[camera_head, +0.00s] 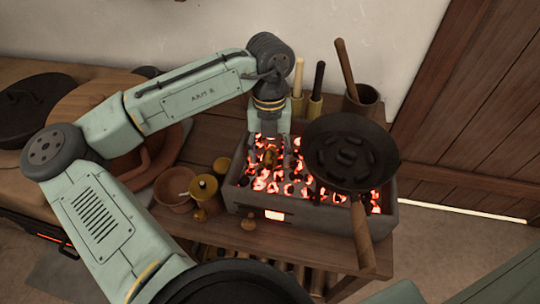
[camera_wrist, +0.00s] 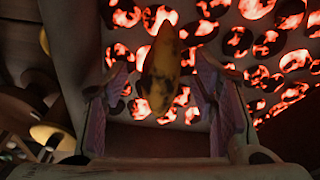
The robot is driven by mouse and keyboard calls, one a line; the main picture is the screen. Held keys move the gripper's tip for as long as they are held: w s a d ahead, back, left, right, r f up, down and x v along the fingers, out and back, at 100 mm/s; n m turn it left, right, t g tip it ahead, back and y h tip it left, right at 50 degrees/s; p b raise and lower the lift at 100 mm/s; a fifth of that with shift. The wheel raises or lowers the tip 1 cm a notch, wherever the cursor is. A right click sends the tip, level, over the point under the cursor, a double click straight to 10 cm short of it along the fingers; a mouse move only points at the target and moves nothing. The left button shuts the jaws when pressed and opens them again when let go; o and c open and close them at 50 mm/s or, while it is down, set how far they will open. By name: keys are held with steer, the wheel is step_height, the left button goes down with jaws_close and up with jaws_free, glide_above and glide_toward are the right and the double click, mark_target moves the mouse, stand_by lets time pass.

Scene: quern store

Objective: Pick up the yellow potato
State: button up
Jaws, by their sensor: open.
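The yellow potato (camera_wrist: 162,65), long and charred with dark patches, lies over the glowing coals in the wrist view. In the head view the potato (camera_head: 269,157) shows small, just below my gripper (camera_head: 271,148). In the wrist view my gripper (camera_wrist: 165,92) is open, with one finger on each side of the potato's near end. I see gaps between the potato and both fingers. Whether the potato touches the coals is unclear.
The brazier (camera_head: 410,225) is full of red-hot coals. A black pan (camera_head: 350,150) covers its right part, its wooden handle (camera_head: 361,235) pointing to the front. Upright tools stand behind.

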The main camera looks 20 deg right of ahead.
steer(key=shift+f, duration=0.1)
steer(key=shift+c, duration=0.3)
jaws_close()
stand_by(0.4)
